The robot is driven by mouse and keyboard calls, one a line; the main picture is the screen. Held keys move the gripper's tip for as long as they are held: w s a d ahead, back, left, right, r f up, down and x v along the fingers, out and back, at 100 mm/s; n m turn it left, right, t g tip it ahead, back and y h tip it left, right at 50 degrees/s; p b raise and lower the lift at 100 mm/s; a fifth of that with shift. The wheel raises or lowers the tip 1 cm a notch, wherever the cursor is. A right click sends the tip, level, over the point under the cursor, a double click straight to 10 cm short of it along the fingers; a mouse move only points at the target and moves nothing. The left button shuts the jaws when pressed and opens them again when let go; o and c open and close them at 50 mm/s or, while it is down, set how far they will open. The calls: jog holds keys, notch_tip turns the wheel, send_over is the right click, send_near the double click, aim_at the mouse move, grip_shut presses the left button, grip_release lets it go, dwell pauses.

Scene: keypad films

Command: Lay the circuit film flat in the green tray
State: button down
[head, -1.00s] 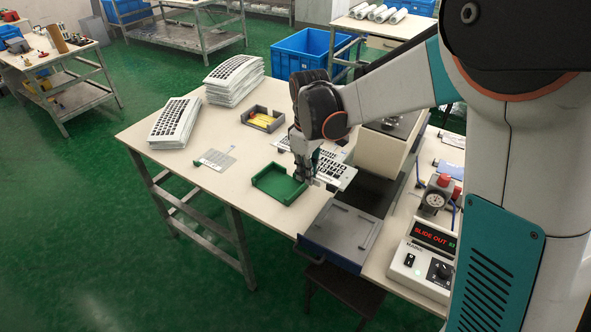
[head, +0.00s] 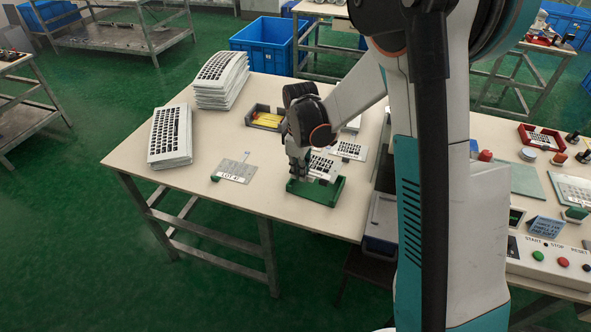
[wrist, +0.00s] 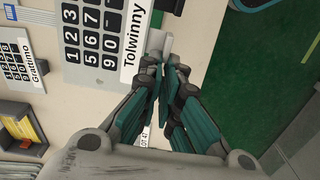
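The green tray (head: 316,197) stands near the table's front edge in the head view. My gripper (head: 300,172) points down over its back left part. A grey, see-through sheet with a tail and a LOT 47 label (head: 236,171), apparently the circuit film, lies on the table to the left of the tray. In the wrist view my fingertips (wrist: 163,65) are together. A small pale piece (wrist: 160,43) shows just beyond them; I cannot tell whether it is held. I see no film hanging from the gripper.
A grey bin (head: 264,117) with yellow items is behind. Table between film and stacks is clear.

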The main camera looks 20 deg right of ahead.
aim_at(300, 199)
dwell(0.3)
jog(key=shift+f+b, duration=3.25)
jog(key=shift+f, duration=0.85)
jog(key=shift+f+b, duration=0.4)
jog(key=c, duration=1.7)
grip_release()
jog(key=shift+r, duration=0.1)
notch_tip(300, 199, up, 12)
jog(key=shift+s+f, duration=0.1)
